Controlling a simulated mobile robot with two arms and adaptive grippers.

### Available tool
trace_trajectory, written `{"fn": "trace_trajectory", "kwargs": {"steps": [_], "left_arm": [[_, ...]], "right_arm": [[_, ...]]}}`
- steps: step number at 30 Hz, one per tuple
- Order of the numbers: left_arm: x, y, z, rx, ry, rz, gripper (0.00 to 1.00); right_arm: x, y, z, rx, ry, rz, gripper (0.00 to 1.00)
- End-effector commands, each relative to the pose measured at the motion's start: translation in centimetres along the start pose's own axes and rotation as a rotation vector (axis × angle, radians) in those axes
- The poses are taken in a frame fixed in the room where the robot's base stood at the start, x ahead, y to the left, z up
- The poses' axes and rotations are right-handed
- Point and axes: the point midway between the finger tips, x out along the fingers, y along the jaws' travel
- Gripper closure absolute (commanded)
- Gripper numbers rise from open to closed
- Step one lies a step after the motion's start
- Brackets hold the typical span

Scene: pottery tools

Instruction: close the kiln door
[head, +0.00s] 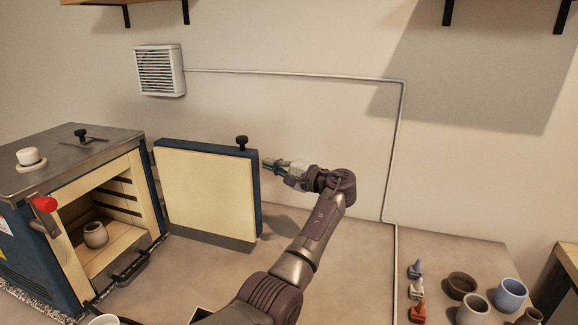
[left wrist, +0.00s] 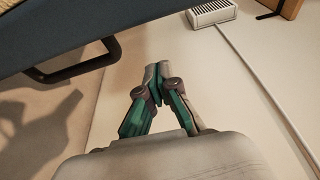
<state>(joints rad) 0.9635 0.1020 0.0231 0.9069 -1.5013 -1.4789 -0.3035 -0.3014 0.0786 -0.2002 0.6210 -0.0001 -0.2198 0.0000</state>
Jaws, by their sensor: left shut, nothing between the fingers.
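The kiln (head: 25,245) stands at the left with its front open and a small pot (head: 95,234) inside. Its door (head: 208,195) is swung wide open to the right, cream inner face showing, with a dark blue edge. My left gripper (head: 267,163) is at the free right edge of the door, near its top. Its fingers are shut and empty in the left wrist view (left wrist: 155,72). There the door's blue outer side (left wrist: 60,35) fills the top left, with a black handle (left wrist: 75,70) left of the fingers. Whether the fingers touch the door I cannot tell.
Several clay pots, including a blue cup (head: 510,295), and small bottles (head: 416,288) stand at the right of the table. A white vent (head: 160,70) and a thin pipe (head: 300,74) are on the wall. The table between door and pots is mostly clear.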

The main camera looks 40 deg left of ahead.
Motion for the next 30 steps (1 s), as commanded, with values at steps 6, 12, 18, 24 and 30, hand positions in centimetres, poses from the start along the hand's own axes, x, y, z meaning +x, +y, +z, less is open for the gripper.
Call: {"fn": "trace_trajectory", "kwargs": {"steps": [6,12,18,24,30], "left_arm": [[-1.2,-0.2,2.4,0.0,0.003,0.001,1.0],[-1.6,0.0,3.5,0.001,0.002,0.001,1.0],[-1.6,0.0,3.7,0.0,0.001,0.001,1.0],[-1.7,0.1,3.7,0.001,0.002,0.0,1.0],[-1.9,0.0,3.5,0.001,0.025,0.0,1.0]], "right_arm": [[-1.7,0.0,-0.1,0.0,-0.001,0.0,0.6],[-2.2,0.1,-0.1,0.0,-0.001,0.0,0.6],[-2.2,0.1,-0.1,0.0,-0.001,0.0,0.6],[-2.1,0.1,-0.2,0.0,-0.001,0.001,0.6],[-2.3,0.2,-0.5,0.0,0.003,0.002,0.6]]}}
